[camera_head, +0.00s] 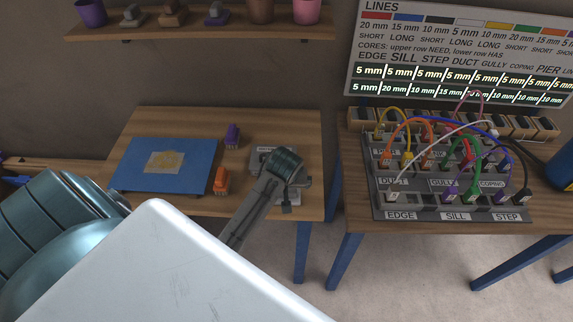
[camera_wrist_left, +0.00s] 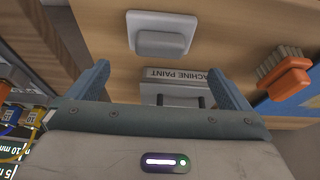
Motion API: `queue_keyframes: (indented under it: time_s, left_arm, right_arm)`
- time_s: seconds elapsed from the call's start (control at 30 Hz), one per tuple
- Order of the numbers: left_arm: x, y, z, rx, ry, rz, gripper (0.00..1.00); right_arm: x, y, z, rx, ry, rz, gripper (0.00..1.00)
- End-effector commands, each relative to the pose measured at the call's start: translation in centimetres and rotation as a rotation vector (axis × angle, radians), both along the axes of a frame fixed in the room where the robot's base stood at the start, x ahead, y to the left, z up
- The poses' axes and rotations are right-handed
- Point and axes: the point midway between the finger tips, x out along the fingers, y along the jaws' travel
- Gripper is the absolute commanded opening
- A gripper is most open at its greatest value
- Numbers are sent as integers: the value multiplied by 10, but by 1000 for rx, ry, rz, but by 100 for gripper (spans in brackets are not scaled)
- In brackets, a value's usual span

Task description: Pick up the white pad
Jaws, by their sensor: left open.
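The white pad (camera_wrist_left: 160,35) lies on the wooden table top ahead of my left gripper in the left wrist view. It is a rounded pale block with a raised middle. In the head view my left arm reaches over the right part of the left table (camera_head: 305,132), and I cannot make out the pad clearly there. My right gripper is not in view.
A grey item labelled machine paint (camera_wrist_left: 178,75) lies near the pad. An orange brush (camera_head: 221,181), a purple brush (camera_head: 232,134) and a blue mat (camera_head: 130,178) are to the left. A cable panel (camera_head: 450,213) stands on the right table. A shelf (camera_head: 200,29) hangs above.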

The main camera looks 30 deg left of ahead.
Motion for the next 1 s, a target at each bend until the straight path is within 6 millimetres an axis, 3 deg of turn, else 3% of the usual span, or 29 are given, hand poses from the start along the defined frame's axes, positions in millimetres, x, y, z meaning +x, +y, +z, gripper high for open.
queue_keyframes:
  time_s: [0.23, 0.53, 0.83, 0.87, 1.0]
  left_arm:
    - [3, 2, -17, 0, 3, -1, 100]
    - [10, 5, -55, 1, 2, -1, 100]
    - [12, 6, -61, 0, -1, -1, 100]
    - [12, 6, -61, 0, -1, -1, 98]
    - [12, 6, -60, 0, -1, -1, 71]
  right_arm:
    - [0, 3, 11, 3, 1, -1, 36]
    - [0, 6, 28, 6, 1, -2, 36]
    - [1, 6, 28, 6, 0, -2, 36]
    - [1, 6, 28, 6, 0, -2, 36]
    - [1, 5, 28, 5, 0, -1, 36]
